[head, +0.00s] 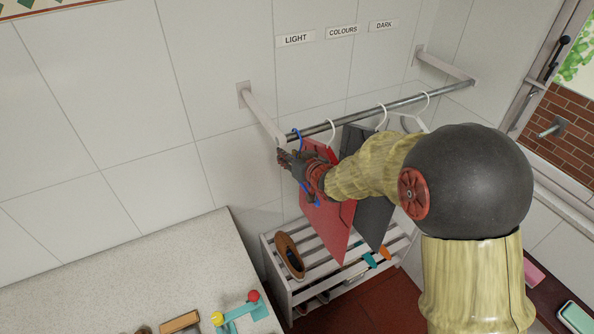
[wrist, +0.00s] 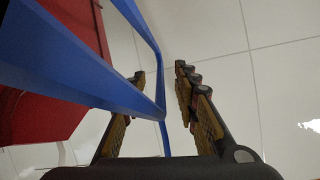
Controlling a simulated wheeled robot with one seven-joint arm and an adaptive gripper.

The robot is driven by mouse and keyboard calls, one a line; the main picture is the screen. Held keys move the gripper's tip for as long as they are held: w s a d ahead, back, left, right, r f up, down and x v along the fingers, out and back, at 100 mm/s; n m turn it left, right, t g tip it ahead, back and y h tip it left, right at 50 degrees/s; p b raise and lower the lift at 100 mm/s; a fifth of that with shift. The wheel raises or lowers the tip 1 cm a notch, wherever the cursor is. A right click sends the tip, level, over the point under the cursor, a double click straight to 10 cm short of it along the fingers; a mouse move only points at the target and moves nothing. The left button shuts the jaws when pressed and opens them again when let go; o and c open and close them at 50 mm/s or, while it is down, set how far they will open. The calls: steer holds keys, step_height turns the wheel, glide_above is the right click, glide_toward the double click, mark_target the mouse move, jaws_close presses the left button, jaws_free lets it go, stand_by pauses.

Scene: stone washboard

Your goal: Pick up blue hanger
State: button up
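The blue hanger (head: 297,136) hangs at the left end of the metal rail, largely hidden behind my gripper in the head view. In the wrist view the blue hanger (wrist: 75,75) is large and close, with its corner and an upright part between the two fingers. My gripper (wrist: 160,90) is open, with a finger on each side of this part and a visible gap to the right finger. In the head view my gripper (head: 284,157) is at the hanger, left of the red cloth.
A red cloth (head: 325,215) and a dark cloth (head: 372,213) hang on white hangers right of my gripper. The metal rail (head: 395,104) runs above them. A white slatted rack (head: 276,275) with a brown shoe (head: 288,254) stands below. A counter (head: 150,270) is at lower left.

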steer(key=shift+c, duration=1.1)
jaws_close()
steer(key=shift+r, duration=0.15)
